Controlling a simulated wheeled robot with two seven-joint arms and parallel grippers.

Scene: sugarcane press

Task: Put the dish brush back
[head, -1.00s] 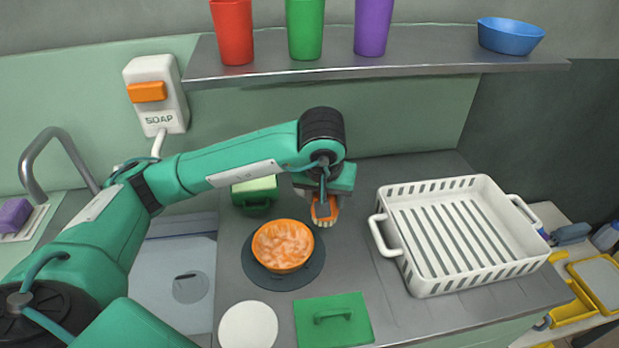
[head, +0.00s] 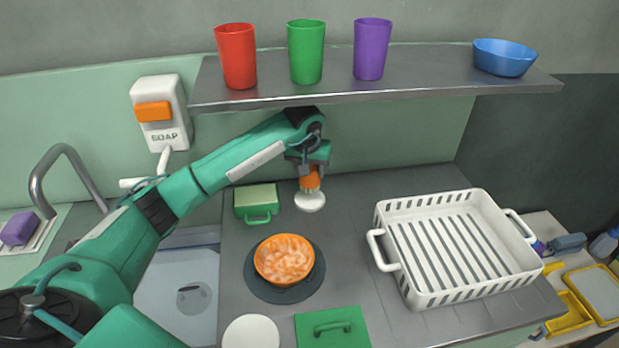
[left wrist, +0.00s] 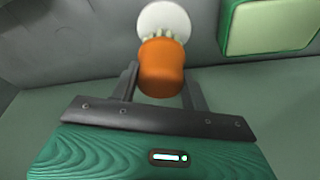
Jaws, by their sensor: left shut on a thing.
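The dish brush (head: 311,183) has an orange body and pale bristles. My left gripper (head: 309,174) is shut on its orange body and holds it bristles down at the back of the counter. Right below the brush is a small white round base (head: 310,204). In the left wrist view the orange body (left wrist: 161,68) sits between the two fingers, with the bristles against or just in front of the white base (left wrist: 164,20). I cannot tell whether bristles and base touch. My right gripper is not in view.
A green sponge tray (head: 257,213) stands left of the white base. An orange bowl (head: 284,260) with foamy contents sits on a dark round mat in front. A white dish rack (head: 414,291) stands to the right. A shelf (head: 430,86) with cups hangs above my arm.

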